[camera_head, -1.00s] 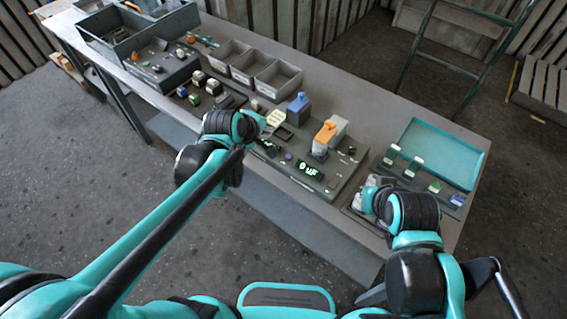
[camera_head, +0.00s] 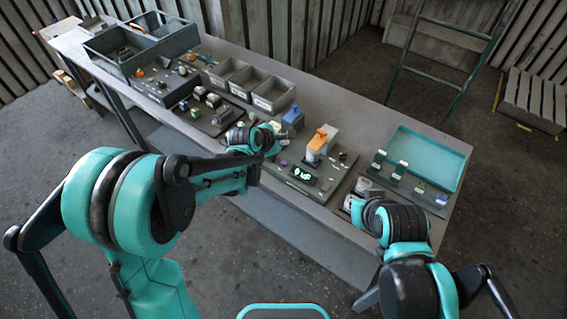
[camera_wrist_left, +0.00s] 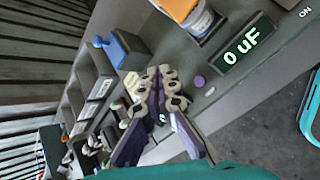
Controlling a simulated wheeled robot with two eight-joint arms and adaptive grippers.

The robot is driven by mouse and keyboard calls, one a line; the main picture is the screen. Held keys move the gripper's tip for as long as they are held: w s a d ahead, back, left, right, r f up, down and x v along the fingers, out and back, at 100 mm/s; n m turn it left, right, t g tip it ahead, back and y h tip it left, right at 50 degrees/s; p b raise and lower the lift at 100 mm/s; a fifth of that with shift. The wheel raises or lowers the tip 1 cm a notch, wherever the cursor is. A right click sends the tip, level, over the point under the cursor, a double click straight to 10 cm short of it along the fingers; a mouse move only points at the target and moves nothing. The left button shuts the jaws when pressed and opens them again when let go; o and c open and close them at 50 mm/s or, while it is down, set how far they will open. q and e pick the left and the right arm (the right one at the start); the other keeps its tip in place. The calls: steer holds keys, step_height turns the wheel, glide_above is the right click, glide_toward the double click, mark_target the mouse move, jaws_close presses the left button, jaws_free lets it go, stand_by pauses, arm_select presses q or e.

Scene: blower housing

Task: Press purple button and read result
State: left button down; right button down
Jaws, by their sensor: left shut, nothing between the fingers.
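In the head view the button (camera_head: 283,163) is a small spot left of the display (camera_head: 302,173). My left gripper (camera_wrist_left: 161,75) is shut and empty. Its fingertips show left of the button in the wrist view, apart from it in the picture; their height above the panel is unclear. In the head view the left gripper (camera_head: 268,143) is over the panel's left end. My right wrist hides the right gripper's fingers near the table's front edge.
An orange-topped part (camera_head: 318,145) and a blue-topped part (camera_head: 293,117) stand behind the button. Grey bins (camera_head: 272,92) line the back. A teal tray (camera_head: 440,150) and small parts on a rack (camera_head: 405,182) are at right.

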mark_target(283, 164)
arm_select(q)
steer(key=shift+f, duration=0.15)
step_height(283, 164, down, 9)
steer(key=b, duration=0.6)
steer(key=shift+r+b, duration=0.2)
steer(key=shift+b, duration=0.15)
stand_by(0.8)
steer(key=shift+f+b, duration=0.35)
steer(key=shift+b, duration=0.1)
steer(key=shift+f+b, duration=0.45)
stand_by(0.5)
steer(key=shift+r, duration=0.15)
steer(key=shift+r+p, duration=0.6)
steer(key=shift+r, duration=0.15)
